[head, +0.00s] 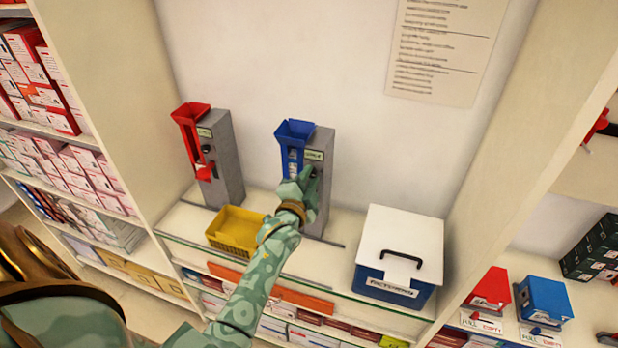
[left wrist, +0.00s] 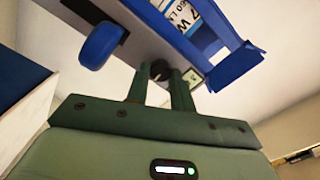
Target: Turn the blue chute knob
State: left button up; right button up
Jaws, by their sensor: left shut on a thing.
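The blue chute (head: 295,132) is fixed to a grey post (head: 322,150) on the counter. In the left wrist view, the chute's blue body (left wrist: 238,66) crosses the top, with a white label on it. A dark round knob (left wrist: 158,69) on the grey post sits between my left fingertips. My left gripper (head: 305,182) reaches up to the post's front, shut on the knob; its fingers (left wrist: 160,84) also show in the left wrist view. In the head view, my gripper and wrist hide the knob and the lower chute. My right gripper is not in view.
A red chute (head: 190,116) on its own grey post stands to the left. A yellow basket (head: 234,230) sits on the counter left of my forearm. A white-lidded blue box (head: 400,240) stands to the right. Shelves of boxes (head: 60,165) flank the left side.

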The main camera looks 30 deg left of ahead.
pick_arm(q)
jog(key=n+p, duration=0.2)
jog(key=n, duration=0.1)
jog(key=shift+r, duration=0.15)
jog(key=n+p, duration=0.2)
jog(key=n, duration=0.2)
jog(key=shift+n+p, duration=0.3)
jog(key=shift+p, duration=0.05)
jog(key=n+p, duration=0.2)
jog(key=n, duration=0.3)
jog(key=shift+a+n+p, duration=0.1)
jog(key=shift+n+p, duration=0.55)
jog(key=shift+n, duration=1.45)
jog(key=shift+f, duration=0.2)
jog(key=o, duration=1)
jog(key=v, duration=1.6)
jog(key=shift+s, duration=0.1)
